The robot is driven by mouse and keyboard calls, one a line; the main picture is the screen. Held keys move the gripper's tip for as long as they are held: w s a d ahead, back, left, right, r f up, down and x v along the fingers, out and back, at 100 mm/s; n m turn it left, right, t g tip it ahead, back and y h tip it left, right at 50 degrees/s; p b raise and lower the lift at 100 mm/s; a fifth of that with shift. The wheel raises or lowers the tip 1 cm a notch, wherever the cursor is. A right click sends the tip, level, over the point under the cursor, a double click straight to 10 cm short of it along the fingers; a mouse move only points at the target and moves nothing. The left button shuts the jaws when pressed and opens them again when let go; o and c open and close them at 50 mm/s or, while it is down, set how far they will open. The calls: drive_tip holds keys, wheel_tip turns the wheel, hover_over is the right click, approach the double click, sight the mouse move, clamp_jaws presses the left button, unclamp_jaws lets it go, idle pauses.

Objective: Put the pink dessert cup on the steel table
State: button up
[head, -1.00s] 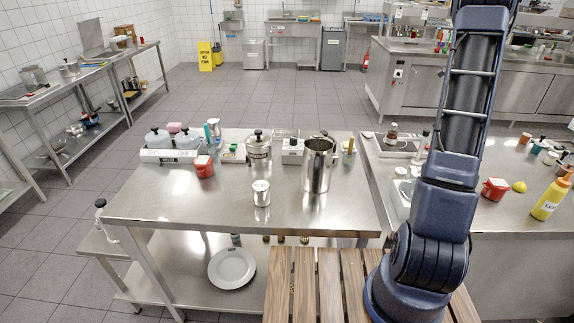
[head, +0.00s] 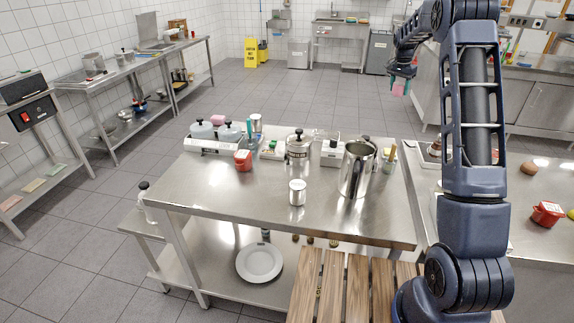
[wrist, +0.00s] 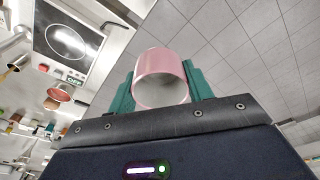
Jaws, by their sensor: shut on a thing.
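The pink dessert cup (wrist: 158,65) is between the two teal fingers of my gripper (wrist: 160,88) in the wrist view. My gripper is shut on it, and the cup's round opening faces the camera. In the head view my gripper (head: 401,79) hangs high at the upper right with the small pink cup (head: 398,90) below it. Both appear against the tiled floor, apart from any table. A steel table (head: 235,196) stands in the middle of the head view. Which steel surface the task means, I cannot tell for certain.
The table holds a white-labelled canister (head: 297,193), a tall steel pitcher (head: 352,172), a red container (head: 243,161) and several items along its back. Its front left is clear. A slatted wooden surface (head: 334,285) lies in front. Another steel counter (head: 525,195) is at the right.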

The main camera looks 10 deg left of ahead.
drive_tip(key=s+a+n, duration=0.3)
drive_tip(key=a, duration=1.1)
drive_tip(key=s+a+n+y, duration=0.1)
drive_tip(key=s+a+n, duration=0.15)
drive_tip(key=a, duration=1.25)
drive_tip(key=s+a+n, duration=0.2)
drive_tip(key=s+a, duration=0.1)
drive_tip(key=a, duration=1.1)
drive_tip(key=f, duration=2)
drive_tip(key=shift+a+f, duration=0.1)
drive_tip(key=shift+a, duration=0.15)
drive_tip(key=shift+f, duration=0.1)
drive_tip(key=o, duration=1)
wheel_tip(320, 180, up, 12)
drive_tip(key=s, duration=0.1)
drive_tip(key=shift+s, duration=0.4)
drive_tip(key=shift+d, duration=0.1)
